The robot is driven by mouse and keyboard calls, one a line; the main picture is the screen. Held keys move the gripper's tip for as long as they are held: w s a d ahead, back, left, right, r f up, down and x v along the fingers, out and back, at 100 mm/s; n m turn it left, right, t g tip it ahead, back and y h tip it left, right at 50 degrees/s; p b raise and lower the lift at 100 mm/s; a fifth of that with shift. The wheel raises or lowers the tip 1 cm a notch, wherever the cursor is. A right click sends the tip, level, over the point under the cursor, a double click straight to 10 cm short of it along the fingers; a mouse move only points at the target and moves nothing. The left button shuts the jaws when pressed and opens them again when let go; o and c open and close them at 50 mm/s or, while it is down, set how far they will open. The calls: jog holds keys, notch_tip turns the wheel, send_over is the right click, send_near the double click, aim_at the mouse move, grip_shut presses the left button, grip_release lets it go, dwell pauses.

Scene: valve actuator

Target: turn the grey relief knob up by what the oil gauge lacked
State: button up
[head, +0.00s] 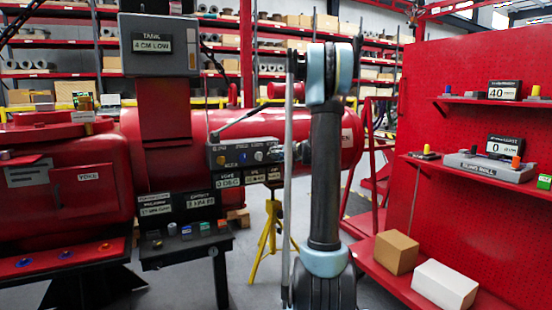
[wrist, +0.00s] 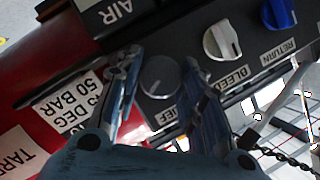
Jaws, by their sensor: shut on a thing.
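The grey relief knob (wrist: 160,76) sits on a dark panel in the wrist view, above a partly covered label ending in "IEF". My gripper (wrist: 161,66) has a finger on each side of the knob and is shut on it. The knob's pointer is not clear to me. In the head view the knob panel (head: 232,157) stands left of my upright arm, and the grey knob is hard to make out there. A grey box (head: 159,45) at the upper left carries a sign reading "TANK 4 CM LOW".
A white bleed knob (wrist: 222,41) and a blue return knob (wrist: 279,13) sit beside the grey knob. A label plate (wrist: 80,103) shows "DEG" and "50 BAR". A small black table (head: 185,245) stands below the panel. Red shelves (head: 480,102) line the right side.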

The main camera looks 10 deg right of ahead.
jog(key=shift+d+f+m+t+y, duration=0.15)
jog(key=shift+m+y, duration=0.3)
jog(key=shift+m, duration=0.5)
jog(key=shift+d+m+t+y, duration=0.15)
jog(key=shift+m+y, duration=0.25)
jog(key=shift+m, duration=0.5)
jog(key=shift+f+m+t+y, duration=0.15)
jog(key=shift+m+y, duration=0.3)
jog(key=shift+m, duration=0.5)
jog(key=shift+r, duration=0.1)
jog(key=o, duration=1.1)
jog(key=shift+a, duration=0.1)
jog(key=v, duration=1.2)
jog(key=shift+w+f, duration=0.15)
jog(key=shift+f, duration=0.05)
